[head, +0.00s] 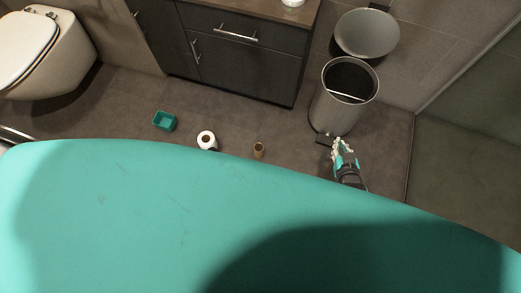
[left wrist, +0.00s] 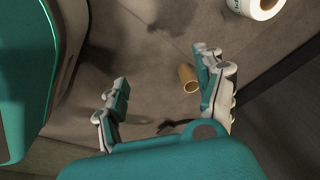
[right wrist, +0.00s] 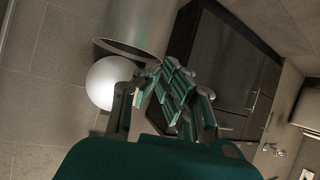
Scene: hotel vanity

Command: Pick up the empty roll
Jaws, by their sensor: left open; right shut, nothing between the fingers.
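The empty roll (head: 258,150) is a small brown cardboard tube on the floor, near the edge of my teal body in the head view. In the left wrist view the empty roll (left wrist: 187,78) lies beyond my left gripper (left wrist: 163,88), close beside its right finger in the picture. My left gripper is open, with nothing held between its fingers; it does not show in the head view. My right gripper (head: 340,148) is shut and empty, low in front of the bin. Its closed fingers (right wrist: 175,88) also show in the right wrist view.
A full white roll (head: 206,139) and a teal box (head: 164,121) are on the floor to the left. A grey bin (head: 328,113) with its lid (head: 367,33) up stands at right. A dark cabinet (head: 240,63) and a toilet (head: 62,58) line the back. Floor between is clear.

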